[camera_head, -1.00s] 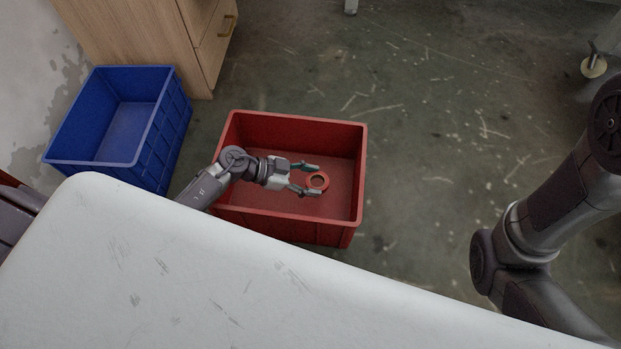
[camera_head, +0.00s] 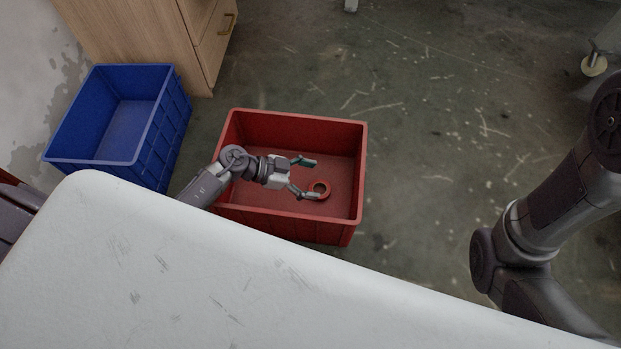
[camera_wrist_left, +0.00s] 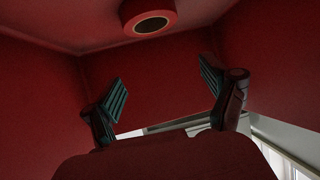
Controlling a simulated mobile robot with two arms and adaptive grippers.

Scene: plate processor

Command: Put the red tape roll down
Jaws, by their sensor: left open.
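The red tape roll (camera_head: 327,186) is inside the red crate (camera_head: 290,119), beyond the fingertips of my left gripper (camera_head: 311,180). The left gripper is open and reaches into the crate from the left. One finger overlaps the roll's near edge in the head view. In the left wrist view the roll (camera_wrist_left: 145,8) shows at the top, clear of both spread fingers (camera_wrist_left: 163,88). It looks to be at or close to the crate's floor; exact contact cannot be told. My right gripper is out of view; only its arm shows at the right.
A blue crate (camera_head: 150,140) stands left of the red crate and looks empty. A white tabletop (camera_head: 180,270) fills the foreground. A wooden cabinet (camera_head: 140,35) stands at the back left. The floor (camera_head: 430,130) right of the red crate is clear.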

